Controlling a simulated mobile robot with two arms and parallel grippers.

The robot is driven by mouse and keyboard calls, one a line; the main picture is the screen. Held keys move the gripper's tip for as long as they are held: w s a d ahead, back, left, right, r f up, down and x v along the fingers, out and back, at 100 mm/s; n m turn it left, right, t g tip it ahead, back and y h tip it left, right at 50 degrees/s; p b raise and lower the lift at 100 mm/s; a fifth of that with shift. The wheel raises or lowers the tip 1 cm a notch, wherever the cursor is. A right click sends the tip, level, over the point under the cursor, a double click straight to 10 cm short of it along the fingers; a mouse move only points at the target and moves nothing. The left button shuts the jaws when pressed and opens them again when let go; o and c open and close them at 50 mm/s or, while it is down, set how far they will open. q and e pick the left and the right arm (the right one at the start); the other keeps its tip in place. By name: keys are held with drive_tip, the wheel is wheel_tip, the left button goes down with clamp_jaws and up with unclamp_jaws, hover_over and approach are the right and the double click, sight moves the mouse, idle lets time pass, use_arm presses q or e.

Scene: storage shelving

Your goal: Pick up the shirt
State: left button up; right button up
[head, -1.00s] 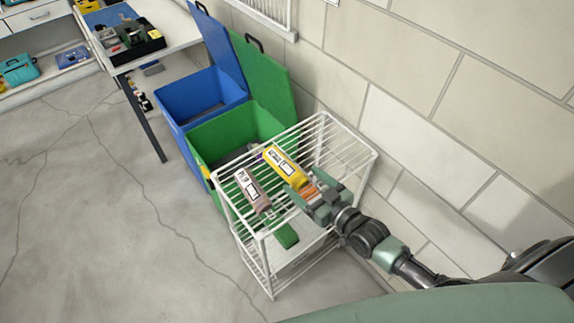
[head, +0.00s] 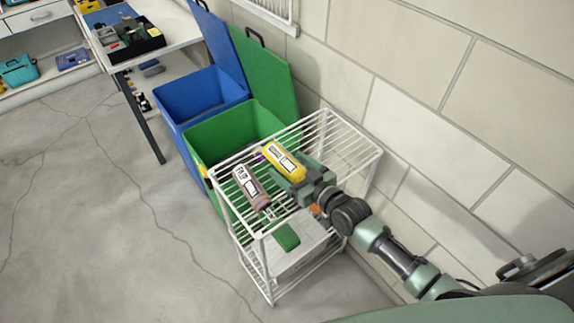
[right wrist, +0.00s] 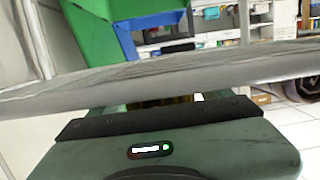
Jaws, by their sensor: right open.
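I cannot make out a shirt in either view. My right gripper (head: 292,179) is open at the white wire rack (head: 257,232), close beside a yellow bottle (head: 284,161) with a white label. A pinkish-brown bottle (head: 251,187) lies to its left on the rack. A green-headed item (head: 286,238) lies nearer the front. In the right wrist view, a pale rack bar (right wrist: 190,82) crosses in front of the gripper body and hides most of the fingers. A small orange patch (head: 315,210) shows under my right wrist. My left gripper is out of view.
An open green bin (head: 205,138) stands behind the rack, beside an open blue bin (head: 207,97). A block wall (head: 430,120) bounds the right side. A table (head: 165,50) with trays stands at the upper left. The floor (head: 80,220) at left is clear.

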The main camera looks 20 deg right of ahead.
sight(290, 164)
drive_tip(key=c, duration=1.6)
drive_tip(key=shift+r, duration=0.1)
wheel_tip(290, 164, up, 20)
drive_tip(key=shift+f+p, duration=0.1)
drive_tip(key=shift+p, duration=0.45)
drive_tip(key=s+m+h, duration=0.1)
drive_tip(key=s, duration=0.3)
drive_tip(key=s+d+m+h, duration=0.1)
drive_tip(key=s+h, duration=0.1)
drive_tip(key=s, duration=0.2)
drive_tip(key=s+m+t+h, duration=0.1)
drive_tip(key=s+m+h, duration=0.1)
drive_tip(key=s, duration=0.2)
drive_tip(key=shift+d, duration=0.15)
